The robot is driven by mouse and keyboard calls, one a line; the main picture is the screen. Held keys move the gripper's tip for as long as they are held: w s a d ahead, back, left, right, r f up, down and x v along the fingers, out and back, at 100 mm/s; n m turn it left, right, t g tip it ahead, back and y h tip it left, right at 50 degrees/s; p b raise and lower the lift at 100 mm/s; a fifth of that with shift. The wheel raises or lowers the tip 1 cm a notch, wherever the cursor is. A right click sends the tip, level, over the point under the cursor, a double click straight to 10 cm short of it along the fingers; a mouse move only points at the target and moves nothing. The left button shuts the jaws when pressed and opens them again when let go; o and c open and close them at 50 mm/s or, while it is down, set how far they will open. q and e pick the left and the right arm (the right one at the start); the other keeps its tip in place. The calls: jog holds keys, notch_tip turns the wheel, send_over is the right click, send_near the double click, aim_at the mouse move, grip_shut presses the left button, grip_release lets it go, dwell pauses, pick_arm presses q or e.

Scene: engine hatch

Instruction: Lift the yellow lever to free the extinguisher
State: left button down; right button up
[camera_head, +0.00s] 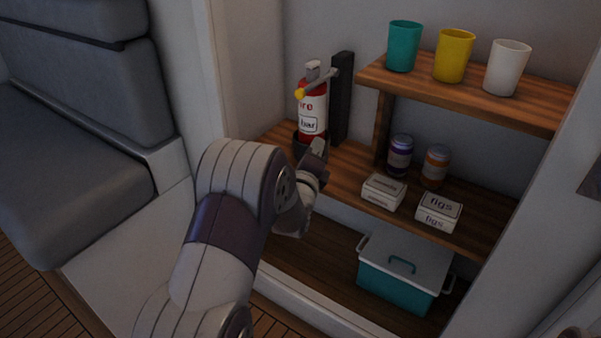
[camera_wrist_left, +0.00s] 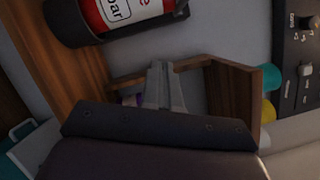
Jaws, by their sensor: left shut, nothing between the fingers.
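A red fire extinguisher (camera_head: 313,108) with a white label stands upright in a dark holder against a black bracket post (camera_head: 342,98) on the middle shelf. A grey lever with a yellow knob (camera_head: 299,94) lies across its upper part. My left gripper (camera_head: 319,148) is shut and empty, in front of and below the extinguisher, apart from the lever. In the left wrist view its closed fingers (camera_wrist_left: 160,78) point at the shelf, with the extinguisher (camera_wrist_left: 125,10) at the upper left. The lever is outside that view. My right gripper does not show.
Teal (camera_head: 404,46), yellow (camera_head: 453,56) and white (camera_head: 507,68) cups stand on the raised shelf (camera_head: 480,98) at right. Two jars and two small boxes (camera_head: 383,192) sit below. A teal box (camera_head: 398,280) stands at the bottom. A seat is at left.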

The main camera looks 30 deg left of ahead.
pick_arm(q)
jog(key=s+a+f+m+t+y+b, duration=0.2)
jog(key=a+f+m+t+y+b, duration=0.1)
jog(key=f+m+t+b, duration=0.1)
jog(key=shift+s+a+f+m+t+b, duration=0.2)
jog(key=shift+f+m+t+b, duration=0.15)
jog(key=shift+m+b, duration=0.5)
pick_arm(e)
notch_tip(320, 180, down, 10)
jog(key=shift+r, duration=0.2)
pick_arm(q)
jog(key=shift+w, duration=0.1)
jog(key=s+a+r+b+x, duration=0.1)
jog(key=r+b+x, duration=0.1)
jog(key=x, duration=1)
jog(key=shift+r+b, duration=0.2)
jog(key=shift+b, duration=0.7)
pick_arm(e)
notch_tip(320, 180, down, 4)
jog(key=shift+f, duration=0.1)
pick_arm(q)
jog(key=shift+a, duration=0.1)
